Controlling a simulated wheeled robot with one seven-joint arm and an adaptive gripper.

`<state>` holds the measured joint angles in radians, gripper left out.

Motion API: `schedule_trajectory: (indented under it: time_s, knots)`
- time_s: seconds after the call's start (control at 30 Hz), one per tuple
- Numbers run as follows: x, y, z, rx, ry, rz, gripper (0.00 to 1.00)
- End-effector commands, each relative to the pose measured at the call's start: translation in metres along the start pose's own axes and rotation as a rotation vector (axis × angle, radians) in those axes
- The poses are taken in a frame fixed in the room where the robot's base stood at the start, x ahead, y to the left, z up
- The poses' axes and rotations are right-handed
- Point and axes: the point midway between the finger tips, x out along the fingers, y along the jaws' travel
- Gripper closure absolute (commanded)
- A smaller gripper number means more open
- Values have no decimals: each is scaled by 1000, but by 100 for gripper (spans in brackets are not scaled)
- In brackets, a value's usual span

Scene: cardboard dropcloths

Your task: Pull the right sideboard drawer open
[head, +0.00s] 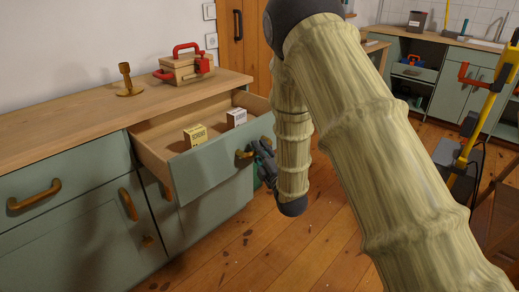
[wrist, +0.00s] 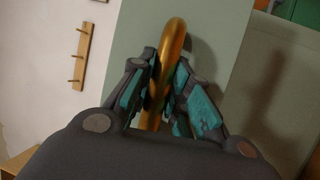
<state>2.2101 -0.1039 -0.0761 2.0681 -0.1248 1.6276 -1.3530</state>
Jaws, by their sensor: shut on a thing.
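The right sideboard drawer (head: 213,160) has a green front and stands pulled out from the sideboard (head: 100,110). Its wooden inside is visible, with a yellow box (head: 195,136) and a white box (head: 236,118) in it. My gripper (head: 262,157) is at the drawer's brass handle (head: 243,154). In the wrist view, the fingers of my gripper (wrist: 165,100) are shut around the brass handle (wrist: 174,45), with the green drawer front behind it. My arm hides part of the room to the right of the drawer.
A brass candlestick (head: 126,80) and a wooden box with red clamps (head: 186,70) stand on the sideboard top. The left drawer (head: 50,190) is shut. Wooden floor (head: 260,250) lies clear in front of the drawer. A yellow stand (head: 480,110) is at the far right.

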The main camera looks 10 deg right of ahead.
Motion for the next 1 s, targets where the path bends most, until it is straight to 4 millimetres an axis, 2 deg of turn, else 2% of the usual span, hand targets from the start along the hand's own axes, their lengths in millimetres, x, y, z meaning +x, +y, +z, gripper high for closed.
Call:
schedule_trajectory:
  time_s: [0.17, 0.2, 0.3, 0.33, 0.73, 0.87, 1.0]
  knots:
    - [-1, -2, -3, 3, 5, -4, 100]
    - [-1, -2, -3, 3, 5, -4, 80]
    - [-1, -2, -3, 3, 5, -3, 62]
    - [-1, -2, -3, 2, 4, -3, 59]
    - [-5, -1, -1, 1, 1, -2, 59]
    - [-20, -2, -1, 0, 1, -4, 59]
    - [-44, -2, -1, 0, 1, -4, 59]
